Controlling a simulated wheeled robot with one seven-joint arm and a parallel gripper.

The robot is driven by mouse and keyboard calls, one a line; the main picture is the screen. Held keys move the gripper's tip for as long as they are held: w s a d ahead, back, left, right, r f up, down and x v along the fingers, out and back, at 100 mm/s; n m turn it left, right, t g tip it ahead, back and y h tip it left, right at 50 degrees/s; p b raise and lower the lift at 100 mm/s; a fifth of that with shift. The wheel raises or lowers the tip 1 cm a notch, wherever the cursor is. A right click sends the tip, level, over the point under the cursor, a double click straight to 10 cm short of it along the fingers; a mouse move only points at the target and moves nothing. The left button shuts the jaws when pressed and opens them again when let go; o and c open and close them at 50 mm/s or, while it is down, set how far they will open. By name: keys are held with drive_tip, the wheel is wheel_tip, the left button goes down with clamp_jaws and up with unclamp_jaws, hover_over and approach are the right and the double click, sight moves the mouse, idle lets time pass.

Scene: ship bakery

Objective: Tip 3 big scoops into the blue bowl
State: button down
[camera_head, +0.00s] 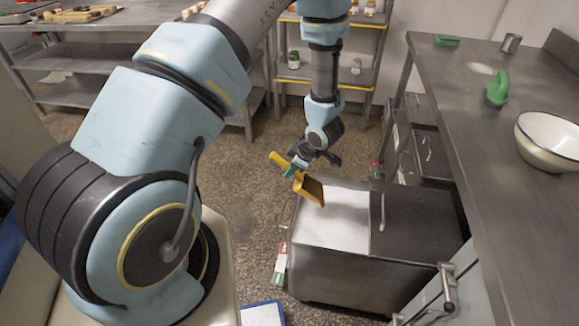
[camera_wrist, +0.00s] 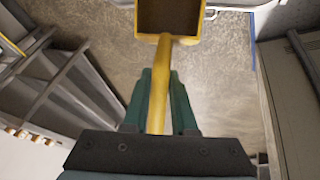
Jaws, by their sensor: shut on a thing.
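My gripper (camera_head: 299,168) is shut on the handle of a yellow scoop (camera_head: 311,189). In the wrist view the gripper's green fingers (camera_wrist: 160,78) clasp the handle, and the scoop's pan (camera_wrist: 167,38) extends beyond them. The pan's inside looks dark brown, with no white load visible. The scoop hangs tilted above the left back part of a metal bin (camera_head: 325,278). The bin's left top half is white, perhaps powder; its right half is dark, like a lid. A cream bowl with a blue rim (camera_head: 548,143) stands upright on the right counter; its visible inside looks empty.
On the right steel counter (camera_head: 455,85) are a green scoop-like item (camera_head: 497,88), another green item (camera_head: 447,40), a metal cup (camera_head: 511,43) and a pale patch. A shelf rack (camera_head: 345,75) stands behind.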

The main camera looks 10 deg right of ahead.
sight(295, 174)
drive_tip(key=shift+s+d+f+b, duration=0.15)
drive_tip(key=shift+d+f+b, duration=0.1)
drive_tip(key=shift+f+b, duration=0.7)
drive_tip(key=shift+s+d+f+b, duration=0.1)
drive_tip(key=shift+d+f+b, duration=0.35)
drive_tip(key=shift+f, duration=0.85)
drive_tip(key=shift+s+d+f+b, duration=0.1)
drive_tip(key=shift+s+f+b, duration=0.05)
drive_tip(key=shift+f+b, duration=0.85)
drive_tip(key=d+f+b, duration=0.1)
drive_tip(key=f, duration=0.1)
drive_tip(key=s+d+f+b, duration=0.1)
drive_tip(key=d+f+b, duration=0.1)
drive_tip(key=shift+s, duration=0.1)
drive_tip(key=shift+h, duration=0.7)
drive_tip(key=d+b, duration=0.1)
drive_tip(key=s+d+f+b, duration=0.1)
drive_tip(key=d+f+b, duration=0.1)
drive_tip(key=b, duration=0.1)
drive_tip(key=shift+s+f, duration=0.15)
drive_tip(key=shift+s, duration=0.15)
drive_tip(key=shift+d+f+g+b, duration=0.1)
drive_tip(key=shift+g+b, duration=0.2)
drive_tip(key=shift+b, duration=0.1)
drive_tip(key=shift+w+a+h+b, duration=0.1)
drive_tip(key=shift+a+h+b, duration=0.3)
drive_tip(key=shift+b, duration=0.65)
drive_tip(key=shift+w+f+g+h+b, duration=0.15)
drive_tip(key=shift+g+h+b, duration=0.25)
drive_tip(key=shift+b, duration=0.7)
